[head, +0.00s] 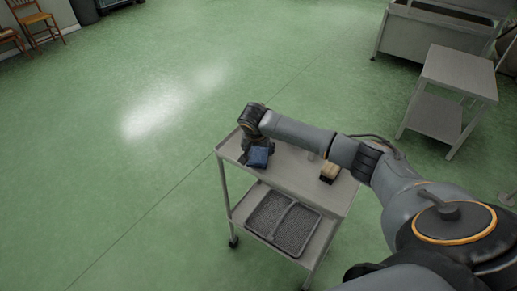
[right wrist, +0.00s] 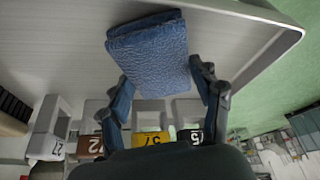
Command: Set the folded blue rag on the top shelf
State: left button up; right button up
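The folded blue rag (head: 258,156) is at the left end of the grey trolley's top shelf (head: 290,178), close to its front edge. In the head view my right gripper (head: 256,142) points down at the rag. My left gripper is not in view.
A tan and dark block (head: 330,173) like a brush stands on the top shelf's right part. A two-part tray (head: 284,222) fills much of the lower shelf. A grey table (head: 462,72) stands at the right.

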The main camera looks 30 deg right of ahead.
jog(key=o, duration=0.4)
jog(key=v, duration=1.2)
jog(key=shift+r, duration=0.15)
